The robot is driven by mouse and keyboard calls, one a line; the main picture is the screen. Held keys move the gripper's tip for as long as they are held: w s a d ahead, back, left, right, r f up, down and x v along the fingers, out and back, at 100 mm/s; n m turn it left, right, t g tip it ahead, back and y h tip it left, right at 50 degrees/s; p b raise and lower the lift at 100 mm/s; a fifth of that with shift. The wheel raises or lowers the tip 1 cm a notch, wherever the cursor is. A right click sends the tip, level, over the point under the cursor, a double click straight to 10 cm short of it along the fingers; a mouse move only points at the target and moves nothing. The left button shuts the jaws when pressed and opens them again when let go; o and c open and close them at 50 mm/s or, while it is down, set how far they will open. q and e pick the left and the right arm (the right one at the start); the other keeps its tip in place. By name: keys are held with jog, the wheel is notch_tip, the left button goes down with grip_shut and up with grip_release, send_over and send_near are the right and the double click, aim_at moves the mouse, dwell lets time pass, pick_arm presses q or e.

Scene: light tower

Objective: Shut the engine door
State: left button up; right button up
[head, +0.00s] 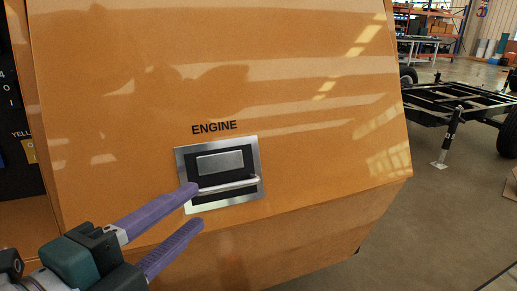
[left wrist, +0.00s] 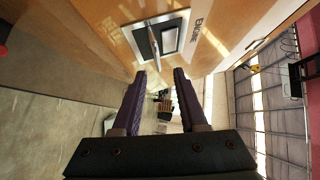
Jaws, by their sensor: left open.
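The engine door (head: 290,90) is a large orange panel with the word ENGINE on it. It fills the middle of the head view; its right edge stands out against the hall behind. A silver-framed latch plate with a bar handle (head: 232,186) sits low on it. My left gripper (head: 197,206) has purple fingers, open and empty, at the handle's left end. In the left wrist view the handle (left wrist: 153,48) appears just beyond and between the fingertips (left wrist: 160,74). I cannot tell whether they touch it. My right gripper is not in view.
A dark panel (head: 15,110) with labels shows left of the door. A black wheeled frame (head: 455,100) stands on the grey floor at the right, with shelving (head: 430,22) behind. The floor (head: 440,215) right of the door is mostly clear.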

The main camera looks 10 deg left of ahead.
aim_at(224, 190)
pick_arm(q)
jog(key=b+x, duration=0.1)
jog(key=x, duration=0.6)
jog(key=shift+w+d+f, duration=0.1)
jog(key=shift+d+f, duration=0.1)
jog(key=shift+d, duration=0.05)
jog(key=shift+w+d, duration=0.1)
jog(key=shift+w, duration=0.5)
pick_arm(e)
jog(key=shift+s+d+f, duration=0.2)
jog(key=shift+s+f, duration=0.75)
pick_arm(q)
grip_shut()
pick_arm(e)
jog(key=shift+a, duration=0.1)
pick_arm(q)
jog(key=shift+f, duration=0.1)
